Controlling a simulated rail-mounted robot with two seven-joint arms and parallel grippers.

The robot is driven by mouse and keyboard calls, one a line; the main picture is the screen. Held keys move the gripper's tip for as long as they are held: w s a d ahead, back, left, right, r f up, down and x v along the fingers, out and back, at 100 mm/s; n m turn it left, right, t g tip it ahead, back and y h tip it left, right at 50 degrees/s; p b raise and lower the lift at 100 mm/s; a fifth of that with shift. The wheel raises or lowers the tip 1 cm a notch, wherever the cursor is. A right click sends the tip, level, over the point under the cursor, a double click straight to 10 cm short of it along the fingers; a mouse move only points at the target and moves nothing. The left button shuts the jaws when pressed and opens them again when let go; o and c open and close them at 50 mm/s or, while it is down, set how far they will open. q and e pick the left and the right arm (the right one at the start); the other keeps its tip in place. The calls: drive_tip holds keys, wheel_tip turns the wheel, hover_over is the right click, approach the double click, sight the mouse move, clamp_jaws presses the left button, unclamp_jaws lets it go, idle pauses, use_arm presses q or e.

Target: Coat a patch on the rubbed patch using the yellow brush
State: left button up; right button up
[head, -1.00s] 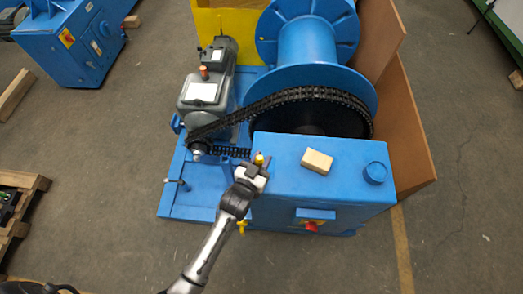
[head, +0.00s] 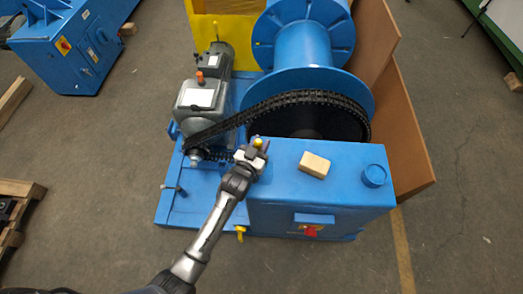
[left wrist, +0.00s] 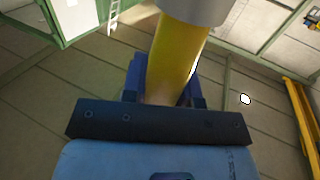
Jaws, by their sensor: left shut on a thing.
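My left gripper (head: 254,153) is shut on the yellow brush (head: 258,143). Only a small yellow part of the brush shows above the fingers in the head view. In the left wrist view the yellow brush (left wrist: 177,55) stands between the fingers as a thick cylinder with a grey end at the top. The gripper is at the left rear corner of the blue box, close to the lower run of the black chain (head: 217,129). I cannot make out a rubbed patch, and the brush's bristles are not clear. My right gripper is not in view.
A tan block (head: 315,165) and a round blue cap (head: 374,175) are on top of the blue box (head: 345,190). A grey motor unit (head: 203,95) stands left of the chain. A blue drum (head: 303,48) and brown boards (head: 402,130) stand behind and right.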

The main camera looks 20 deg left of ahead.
sight(258, 138)
use_arm(q)
drive_tip(key=shift+w+a, duration=0.3)
drive_tip(key=shift+w, duration=0.5)
drive_tip(key=r+p, duration=0.2)
drive_tip(key=r, duration=0.1)
drive_tip(key=shift+w+r+p, duration=0.2)
drive_tip(key=shift+r+p, duration=0.1)
drive_tip(key=shift+p, duration=0.1)
wheel_tip(258, 138, up, 4)
drive_tip(key=p, duration=0.4)
drive_tip(key=shift+r, duration=0.25)
